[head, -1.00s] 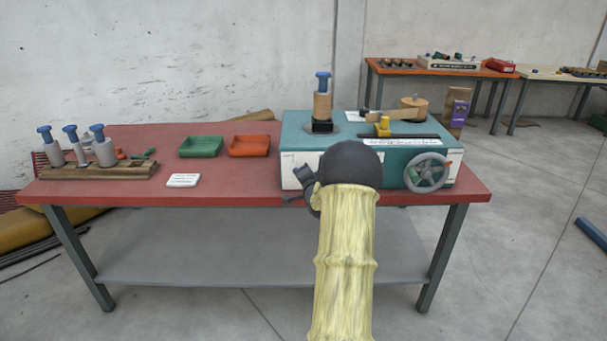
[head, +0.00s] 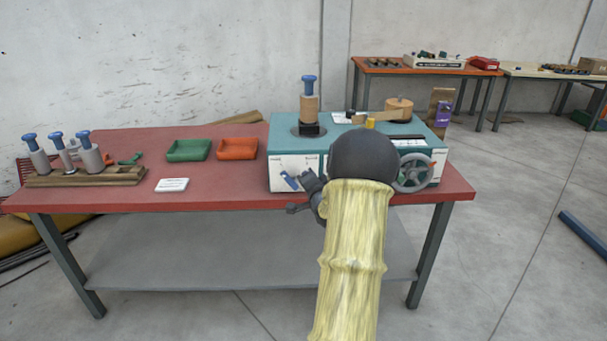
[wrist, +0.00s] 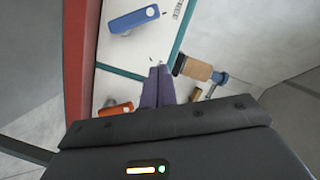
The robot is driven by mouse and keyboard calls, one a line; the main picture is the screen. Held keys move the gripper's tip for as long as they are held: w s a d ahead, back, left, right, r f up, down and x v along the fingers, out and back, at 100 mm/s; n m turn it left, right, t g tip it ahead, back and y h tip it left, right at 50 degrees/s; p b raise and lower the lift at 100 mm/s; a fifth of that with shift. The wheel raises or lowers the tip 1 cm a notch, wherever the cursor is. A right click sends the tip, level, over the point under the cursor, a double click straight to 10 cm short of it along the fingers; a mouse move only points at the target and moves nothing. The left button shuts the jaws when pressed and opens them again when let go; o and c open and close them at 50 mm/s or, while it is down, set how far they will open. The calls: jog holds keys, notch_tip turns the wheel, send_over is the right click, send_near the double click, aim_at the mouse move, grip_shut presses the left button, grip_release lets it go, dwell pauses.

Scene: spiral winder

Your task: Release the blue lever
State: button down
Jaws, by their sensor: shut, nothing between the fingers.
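The blue lever (head: 291,182) is on the white front panel of the teal machine (head: 284,127), just left of my gripper in the head view. In the wrist view the blue lever (wrist: 134,19) lies near the top, ahead of and left of my fingertips, apart from them. My gripper (wrist: 157,72) is shut and empty, its fingers pointing at the panel. An orange lever (wrist: 115,109) sits on the same panel, left of my fingers in the wrist view. My forearm hides part of the machine front in the head view.
A spool post (head: 309,103) with a blue top stands on the machine, and a grey handwheel (head: 413,172) is at its right front. Green (head: 188,150) and orange (head: 237,149) trays and a white card (head: 172,184) lie to the left on the red table (head: 230,190).

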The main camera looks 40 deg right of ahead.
jog(key=v, duration=0.3)
jog(key=shift+s, duration=0.2)
jog(key=shift+w+a, duration=0.1)
jog(key=shift+w, duration=0.1)
